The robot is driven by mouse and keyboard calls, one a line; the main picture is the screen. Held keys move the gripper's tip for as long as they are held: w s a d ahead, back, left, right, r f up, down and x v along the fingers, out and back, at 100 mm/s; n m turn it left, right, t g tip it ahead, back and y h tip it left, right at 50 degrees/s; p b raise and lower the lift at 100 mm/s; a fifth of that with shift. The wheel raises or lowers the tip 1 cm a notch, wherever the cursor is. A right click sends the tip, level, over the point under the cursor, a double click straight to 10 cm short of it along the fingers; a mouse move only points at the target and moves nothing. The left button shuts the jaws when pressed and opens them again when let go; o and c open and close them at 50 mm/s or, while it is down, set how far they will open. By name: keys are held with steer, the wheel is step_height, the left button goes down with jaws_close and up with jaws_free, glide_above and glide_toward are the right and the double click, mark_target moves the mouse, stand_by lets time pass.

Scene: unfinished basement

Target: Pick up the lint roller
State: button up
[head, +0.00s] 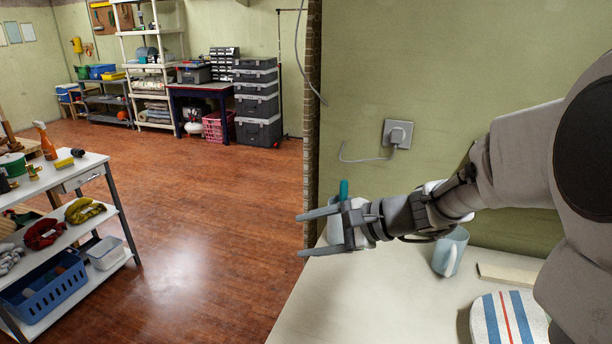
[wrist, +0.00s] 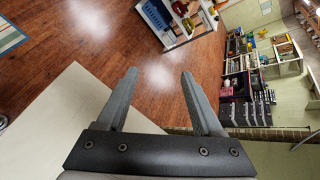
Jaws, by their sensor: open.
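My gripper (head: 301,235) is open and empty, held above the far left part of a pale tabletop (head: 345,300) and pointing left. In the wrist view the gripper (wrist: 160,73) has both fingers apart with nothing between them. A teal upright handle (head: 343,189) shows just behind the gripper, above a whitish body that the gripper partly hides. It may be the lint roller, but I cannot tell for sure. No lint roller shows clearly in either view.
A light blue mug (head: 450,252) stands under my forearm. A flat wooden piece (head: 508,274) and a striped round-ended item (head: 508,318) lie at the right. A shelf cart (head: 88,163) with tools stands at the left. The wooden floor (head: 215,225) between is clear.

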steer(key=w+d+f+m+t+b, duration=0.1)
steer(key=w+d+f+m+t, duration=0.1)
steer(key=w+d+m+t, duration=0.3)
steer(key=w+d+f+m+b, duration=0.1)
steer(key=w+d+f+m, duration=0.15)
steer(key=w, duration=0.35)
steer(key=m+t+h+b, duration=0.2)
steer(key=m+t+h, duration=0.3)
steer(key=m, duration=0.5)
glide_toward(346, 190)
steer(key=shift+m+t+y, duration=0.25)
steer(key=shift+t+y, duration=0.15)
steer(key=shift+y, duration=0.2)
steer(key=w, duration=0.1)
steer(key=w+a+f, duration=0.1)
steer(key=w, duration=0.1)
steer(key=w+a, duration=0.1)
steer(key=shift+w+f, duration=0.15)
steer(key=shift+w, duration=0.25)
steer(key=shift+d+b+x, duration=0.1)
steer(key=shift+b+x, duration=0.1)
steer(key=shift+x, duration=1.35)
steer(key=shift+d+b+x, duration=0.15)
steer(key=shift+b+x, duration=0.05)
steer(key=shift+x, duration=1.3)
steer(key=shift+w, duration=0.1)
steer(key=shift+c, duration=0.2)
jaws_close()
